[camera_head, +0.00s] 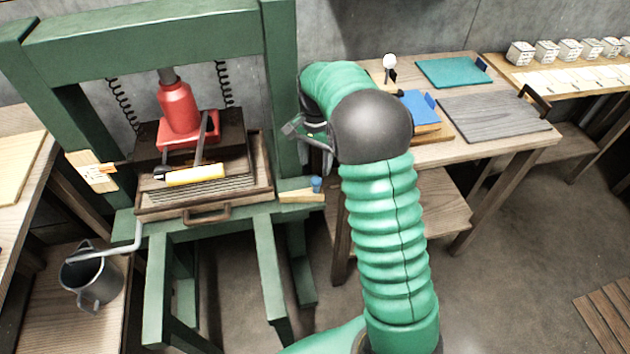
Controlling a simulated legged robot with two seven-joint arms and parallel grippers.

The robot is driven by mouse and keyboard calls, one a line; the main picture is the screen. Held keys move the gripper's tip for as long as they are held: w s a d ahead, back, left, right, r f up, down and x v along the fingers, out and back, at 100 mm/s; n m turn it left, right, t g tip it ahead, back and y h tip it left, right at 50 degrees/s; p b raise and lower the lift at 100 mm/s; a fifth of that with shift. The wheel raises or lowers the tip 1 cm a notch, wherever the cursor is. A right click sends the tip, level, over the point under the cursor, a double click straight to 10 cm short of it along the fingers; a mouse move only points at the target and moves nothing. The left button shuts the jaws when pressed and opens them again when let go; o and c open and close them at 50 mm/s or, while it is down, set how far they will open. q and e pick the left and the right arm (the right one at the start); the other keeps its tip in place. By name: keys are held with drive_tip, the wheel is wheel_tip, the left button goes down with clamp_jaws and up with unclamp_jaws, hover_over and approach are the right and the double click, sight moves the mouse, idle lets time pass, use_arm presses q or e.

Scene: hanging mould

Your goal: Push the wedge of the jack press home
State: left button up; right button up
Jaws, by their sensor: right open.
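The jack press is a green frame (150,38) at the left, with a red bottle jack (178,108) standing in its middle. A small pale wooden piece (298,196), which looks like the wedge, sticks out at the right side of the press bed. A blue knob (317,184) sits at its outer end. How far the piece reaches into the press cannot be seen. My right gripper (303,137) is open and empty, beside the right post, above the wooden piece and apart from it. My left gripper is out of view.
A yellow-handled lever (195,175) lies across the front of the press, above a tray with a handle (208,214). A metal jug (92,279) stands at lower left. A table (480,150) with boards is to the right.

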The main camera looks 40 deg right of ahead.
sight(316, 180)
drive_tip(key=f, duration=0.4)
drive_tip(key=f+b, duration=0.1)
drive_tip(key=f, duration=0.1)
drive_tip(key=shift+d, duration=0.35)
drive_tip(key=shift+a+f, duration=0.1)
drive_tip(key=shift+f, duration=0.35)
drive_tip(key=shift+a+r, duration=0.1)
drive_tip(key=shift+a, duration=0.05)
drive_tip(key=shift+c, duration=0.4)
clamp_jaws()
